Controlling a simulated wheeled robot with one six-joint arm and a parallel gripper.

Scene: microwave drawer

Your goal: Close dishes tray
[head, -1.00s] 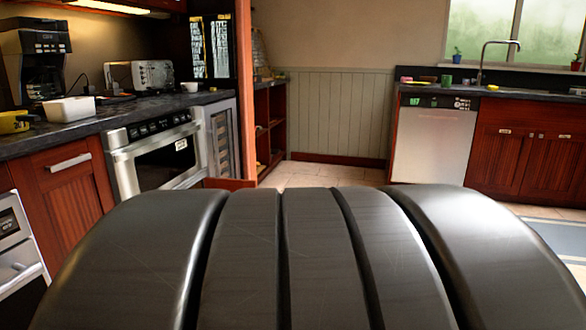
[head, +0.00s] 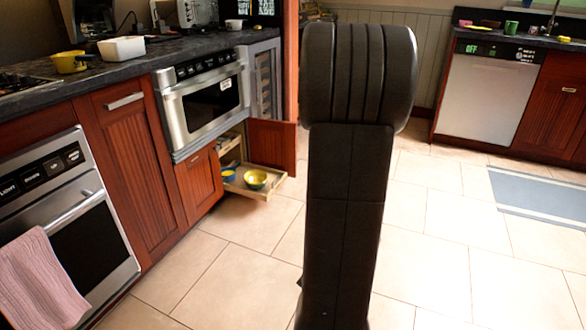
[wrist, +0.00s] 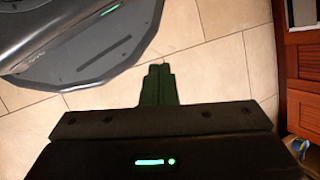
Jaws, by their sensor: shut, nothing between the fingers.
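The dishes tray (head: 278,181) is a pale wooden drawer pulled out of the low cabinet under the microwave. A yellow bowl (head: 255,179) and a blue bowl (head: 228,176) sit in it. A second wooden drawer level (head: 229,142) shows just above, inside the cabinet. My gripper (wrist: 157,72) is shut and empty over the tiled floor in the wrist view. It is hidden in the head view, where my dark arm stands upright right of the tray, apart from it in the picture.
The right cabinet door (head: 271,146) stands open beside the tray; the left door (head: 198,184) is also there. An oven (head: 66,200) with a pink towel (head: 42,280) is at left. Open tiled floor (head: 240,260) lies in front. Red cabinetry (wrist: 302,75) edges the wrist view's right side.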

